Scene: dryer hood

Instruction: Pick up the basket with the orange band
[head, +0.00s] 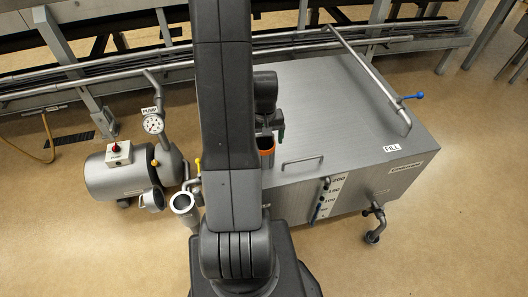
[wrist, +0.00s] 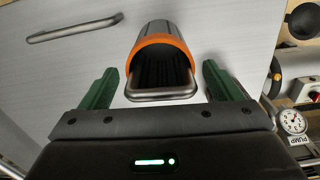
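The basket with the orange band (head: 266,152) is on the grey metal tank, partly hidden behind my arm in the head view. In the wrist view the basket (wrist: 158,28) is a dark-mouthed grey cylinder with an orange band around its open end. A grey metal loop handle (wrist: 162,97) sticks out from that end towards my gripper. My gripper (wrist: 160,67) is open, with one green finger on each side of the basket's mouth and handle. Gaps show on both sides, and nothing is gripped. The fingertips are hidden behind my arm in the head view.
The tank's top (head: 335,85) is broad and mostly clear, with a bar handle (head: 303,160) near its front edge. A pipe with a blue lever (head: 412,96) crosses its right side. A pump (head: 118,172) with a gauge (head: 153,124) stands left. Open floor lies in front.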

